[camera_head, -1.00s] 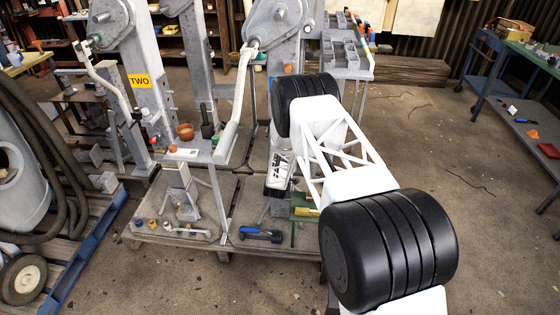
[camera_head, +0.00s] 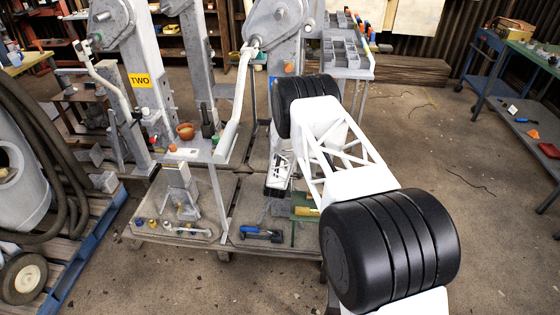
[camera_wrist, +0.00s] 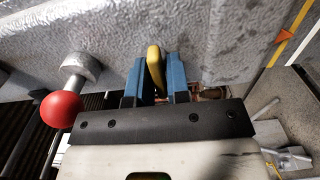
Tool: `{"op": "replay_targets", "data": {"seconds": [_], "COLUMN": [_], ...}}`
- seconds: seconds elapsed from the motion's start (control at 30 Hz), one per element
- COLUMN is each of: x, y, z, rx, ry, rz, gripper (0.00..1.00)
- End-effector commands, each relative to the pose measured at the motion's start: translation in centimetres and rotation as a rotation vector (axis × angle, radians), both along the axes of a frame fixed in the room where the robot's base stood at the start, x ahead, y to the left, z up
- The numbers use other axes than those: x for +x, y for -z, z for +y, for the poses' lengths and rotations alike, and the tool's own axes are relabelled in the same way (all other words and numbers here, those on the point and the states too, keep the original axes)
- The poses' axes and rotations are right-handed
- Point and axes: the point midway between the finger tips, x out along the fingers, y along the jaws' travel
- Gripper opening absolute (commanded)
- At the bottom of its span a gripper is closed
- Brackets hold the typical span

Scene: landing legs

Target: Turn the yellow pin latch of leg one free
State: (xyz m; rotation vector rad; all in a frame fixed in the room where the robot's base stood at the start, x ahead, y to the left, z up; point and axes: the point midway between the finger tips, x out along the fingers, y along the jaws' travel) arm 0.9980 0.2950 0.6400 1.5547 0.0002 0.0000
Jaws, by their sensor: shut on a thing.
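The yellow pin latch (camera_wrist: 154,68) shows in the wrist view as a slim yellow tab close to a grey metal face. My gripper (camera_wrist: 155,74) has its two blue fingers on either side of the tab and is shut on it. The fingers and the dark palm bar hide the tab's lower end. In the head view, leg one (camera_head: 284,45) is the grey leg behind my arm. The latch and fingertips cannot be made out there, as my white and black arm covers that part.
A red ball knob (camera_wrist: 62,110) on a grey stem sticks out left of my fingers. A long grey lever (camera_head: 238,100) hangs from leg one. A leg marked TWO (camera_head: 140,80) stands to the left. A blue-handled tool (camera_head: 262,234) lies on the low platform.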

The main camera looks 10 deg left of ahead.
Motion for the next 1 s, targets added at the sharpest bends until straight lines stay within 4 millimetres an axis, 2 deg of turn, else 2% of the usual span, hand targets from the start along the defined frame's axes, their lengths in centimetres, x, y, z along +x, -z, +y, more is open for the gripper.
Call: {"op": "replay_targets", "data": {"seconds": [0.03, 0.07, 0.1, 0.2, 0.63, 1.0], "x": [0.0, 0.0, 0.0, 0.0, -0.5, -4.4], "y": [0.0, 0.0, 0.0, 0.0, 0.0, 0.0], "z": [0.0, 0.0, 0.0, 0.0, 0.0, 0.0], "rx": [0.000, 0.000, 0.001, 0.001, 0.001, 0.001], "ry": [0.000, 0.000, 0.000, 0.000, 0.000, 0.000], "rz": [-0.001, -0.001, -0.001, -0.001, 0.000, 0.001], "gripper": [0.00, 0.18, 0.24, 0.36, 0.36, 0.36]}}
